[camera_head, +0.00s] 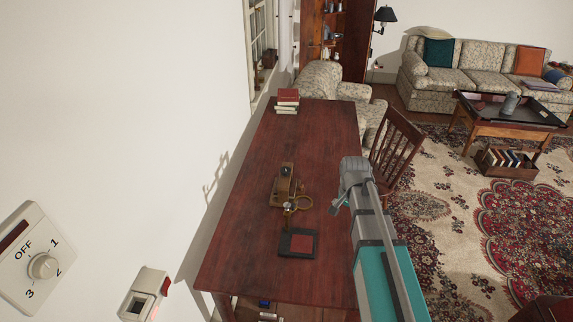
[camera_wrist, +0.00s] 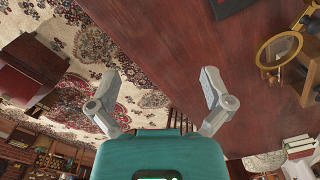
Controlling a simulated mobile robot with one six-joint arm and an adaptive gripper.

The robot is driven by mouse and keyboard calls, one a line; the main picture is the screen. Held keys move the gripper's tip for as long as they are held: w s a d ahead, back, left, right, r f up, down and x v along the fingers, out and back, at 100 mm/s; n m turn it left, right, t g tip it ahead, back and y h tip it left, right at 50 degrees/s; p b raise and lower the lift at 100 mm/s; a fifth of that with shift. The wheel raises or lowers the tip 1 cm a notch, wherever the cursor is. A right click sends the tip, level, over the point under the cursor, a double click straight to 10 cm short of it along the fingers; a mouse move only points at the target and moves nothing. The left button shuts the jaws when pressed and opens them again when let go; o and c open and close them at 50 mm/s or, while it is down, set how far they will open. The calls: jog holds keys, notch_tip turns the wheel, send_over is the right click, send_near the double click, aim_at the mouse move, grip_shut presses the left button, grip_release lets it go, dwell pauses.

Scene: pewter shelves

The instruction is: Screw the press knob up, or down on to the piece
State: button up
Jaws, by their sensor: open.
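A small wooden device (camera_head: 280,192), seemingly the press, stands on the red-brown table. A dark round knob (camera_head: 286,171) sits on its upper part. A brass ring (camera_head: 303,202) stands at its near right side. The ring also shows large at the upper right of the wrist view (camera_wrist: 281,49), with part of the wooden device (camera_wrist: 311,78) cut by the frame edge. Whether a piece lies under the knob is too small to tell. My gripper (camera_wrist: 160,76) is open and empty. In the head view it is right of the press, apart from it.
A dark pad with a red centre (camera_head: 298,243) lies on the table (camera_head: 240,245) nearer me. Stacked books (camera_head: 287,100) stand at the far end. A wooden chair (camera_head: 396,145) is at the right edge. A wall runs along the left. The table's far half is mostly clear.

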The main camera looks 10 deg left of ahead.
jog(key=w+a+r+m+p, duration=0.2)
jog(key=w+a+m, duration=0.25)
jog(key=w, duration=0.35)
jog(key=w+a+r+m+p, duration=0.2)
jog(key=w+a+m, duration=0.25)
jog(key=w, duration=0.35)
notch_tip(320, 180, up, 4)
jog(key=m+p, duration=0.3)
jog(key=m, duration=0.5)
send_over(285, 169)
jog(key=shift+d+f, duration=0.15)
notch_tip(285, 169, down, 14)
jog(key=b, duration=1.3)
jog(key=shift+r, duration=0.25)
jog(key=c, duration=1.1)
